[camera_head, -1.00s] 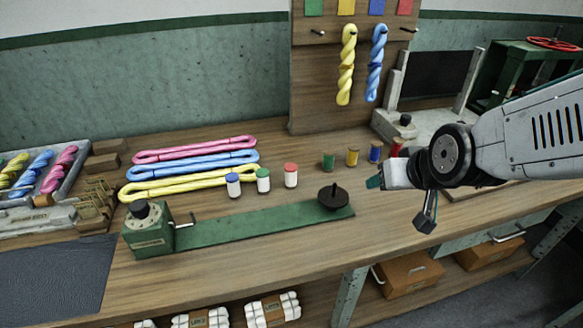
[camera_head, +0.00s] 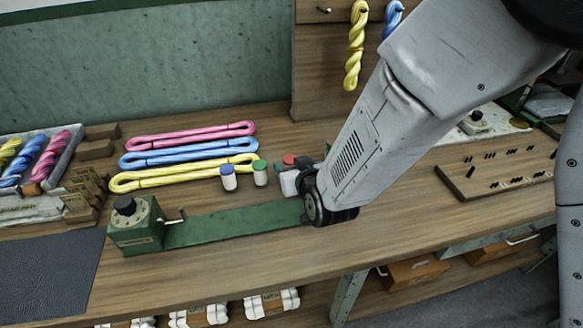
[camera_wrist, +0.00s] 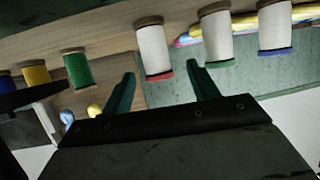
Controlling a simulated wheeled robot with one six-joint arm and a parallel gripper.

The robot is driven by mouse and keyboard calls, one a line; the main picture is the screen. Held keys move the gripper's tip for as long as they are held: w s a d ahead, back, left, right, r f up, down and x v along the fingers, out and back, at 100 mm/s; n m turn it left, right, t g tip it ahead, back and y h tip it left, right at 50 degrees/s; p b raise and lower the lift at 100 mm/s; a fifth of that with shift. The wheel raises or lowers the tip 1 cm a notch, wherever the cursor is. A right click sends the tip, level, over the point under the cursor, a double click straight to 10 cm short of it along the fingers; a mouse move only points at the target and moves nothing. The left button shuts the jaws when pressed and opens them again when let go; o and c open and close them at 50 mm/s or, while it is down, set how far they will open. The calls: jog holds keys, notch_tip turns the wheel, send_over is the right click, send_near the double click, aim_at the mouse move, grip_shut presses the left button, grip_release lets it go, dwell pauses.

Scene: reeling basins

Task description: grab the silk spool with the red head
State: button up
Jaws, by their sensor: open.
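The white silk spool with the red head (camera_head: 289,159) stands on the bench beside the green-headed spool (camera_head: 260,173) and the blue-headed spool (camera_head: 228,177). My gripper (camera_head: 296,176) is close by it and partly covers it. In the wrist view, which looks upside down, the red-headed spool (camera_wrist: 153,45) shows between and just beyond the two teal fingers of my gripper (camera_wrist: 161,72). The fingers are open with nothing held. The green-headed spool (camera_wrist: 217,40) stands just beyond the right fingertip, and the blue-headed spool (camera_wrist: 275,28) farther right.
A green reeling board (camera_head: 235,222) with a crank lies in front of the spools. Pink, blue and yellow skeins (camera_head: 185,172) lie behind and left. Green (camera_wrist: 77,70) and yellow (camera_wrist: 37,75) thread spools stand on the other side. A pegged board (camera_head: 500,165) lies right.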

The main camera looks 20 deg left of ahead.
aim_at(290, 158)
jog(key=x, duration=0.3)
jog(key=shift+w, duration=0.2)
jog(key=shift+c, duration=0.3)
jog(key=c, duration=1)
